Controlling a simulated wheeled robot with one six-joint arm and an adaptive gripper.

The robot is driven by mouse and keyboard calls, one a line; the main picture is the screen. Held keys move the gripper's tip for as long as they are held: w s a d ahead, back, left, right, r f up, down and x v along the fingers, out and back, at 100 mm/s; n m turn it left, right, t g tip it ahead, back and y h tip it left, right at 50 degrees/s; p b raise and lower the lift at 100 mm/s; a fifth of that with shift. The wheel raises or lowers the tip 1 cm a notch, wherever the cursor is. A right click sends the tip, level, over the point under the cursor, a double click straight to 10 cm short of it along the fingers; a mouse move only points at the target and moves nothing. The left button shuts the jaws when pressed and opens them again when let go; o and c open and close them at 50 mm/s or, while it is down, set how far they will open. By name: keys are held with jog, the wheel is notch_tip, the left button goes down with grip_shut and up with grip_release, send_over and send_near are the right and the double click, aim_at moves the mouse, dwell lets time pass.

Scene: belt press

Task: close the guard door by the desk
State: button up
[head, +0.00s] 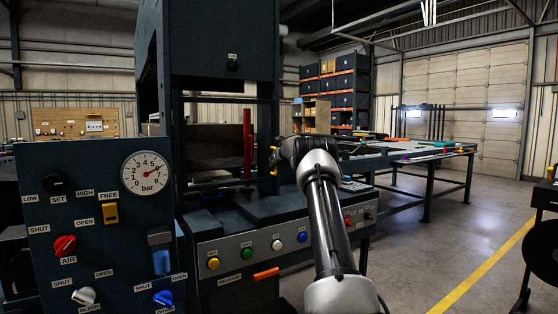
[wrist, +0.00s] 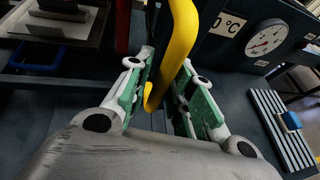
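A curved yellow handle (head: 274,161) stands at the right side of the press opening. In the wrist view the yellow handle (wrist: 181,45) comes down between my two green-padded fingers and ends in a hook. My gripper (wrist: 168,92) is open around it, with a gap visible beside the handle. In the head view my gripper (head: 278,156) is at the right of the opening, mostly hidden by my own wrist. I cannot clearly make out the guard door's panel or how far it stands open.
A red post (head: 248,145) stands at the opening, left of the handle. The control desk (head: 100,210) with gauge and knobs fills the front left. A button panel (head: 250,250) runs below the opening.

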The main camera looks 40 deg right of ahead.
jog(key=v, duration=1.1)
jog(key=shift+s+a+f, duration=0.1)
jog(key=shift+a, duration=0.05)
